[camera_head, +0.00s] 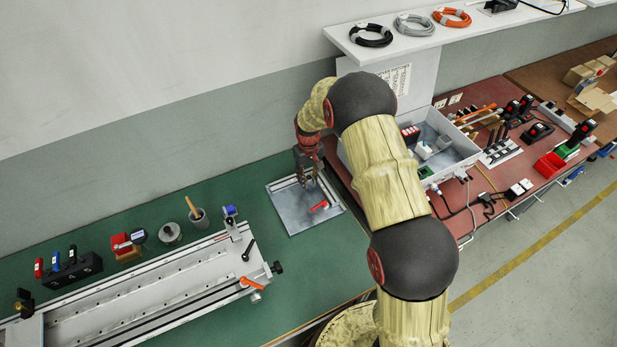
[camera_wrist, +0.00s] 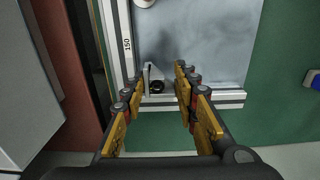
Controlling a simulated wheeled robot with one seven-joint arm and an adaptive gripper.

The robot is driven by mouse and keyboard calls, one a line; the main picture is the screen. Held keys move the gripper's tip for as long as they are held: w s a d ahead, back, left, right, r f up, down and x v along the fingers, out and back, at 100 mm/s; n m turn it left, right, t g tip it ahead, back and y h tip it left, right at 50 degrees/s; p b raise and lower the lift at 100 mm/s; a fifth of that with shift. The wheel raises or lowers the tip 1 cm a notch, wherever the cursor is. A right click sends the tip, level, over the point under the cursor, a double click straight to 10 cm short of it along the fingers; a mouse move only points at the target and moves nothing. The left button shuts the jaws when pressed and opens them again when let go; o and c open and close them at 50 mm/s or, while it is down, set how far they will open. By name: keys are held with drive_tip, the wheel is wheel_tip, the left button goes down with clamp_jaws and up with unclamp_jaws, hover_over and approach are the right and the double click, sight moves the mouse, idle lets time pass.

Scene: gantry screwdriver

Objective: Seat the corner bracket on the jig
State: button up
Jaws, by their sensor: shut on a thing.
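The jig is a grey plate (camera_head: 295,218) with light metal rails, on the green bench. My gripper (camera_head: 307,175) is over the jig's far edge. In the wrist view my gripper (camera_wrist: 158,84) is shut on the corner bracket (camera_wrist: 147,76), a small grey piece with a dark round spot beside it, near the corner where the rails meet. I cannot tell whether the bracket touches the rails.
A red-handled part (camera_head: 320,206) lies on the jig plate. A long metal rail fixture (camera_head: 170,285) stands to the left on the green bench. A grey open box (camera_head: 467,153) stands on the red bench to the right. Green bench around the jig's left side is clear.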

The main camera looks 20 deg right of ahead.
sight(309, 179)
drive_tip(key=shift+f+b, duration=0.5)
drive_tip(key=shift+f, duration=0.55)
drive_tip(key=o, duration=1.2)
wheel_tip(309, 179, up, 12)
drive_tip(key=shift+f, duration=0.1)
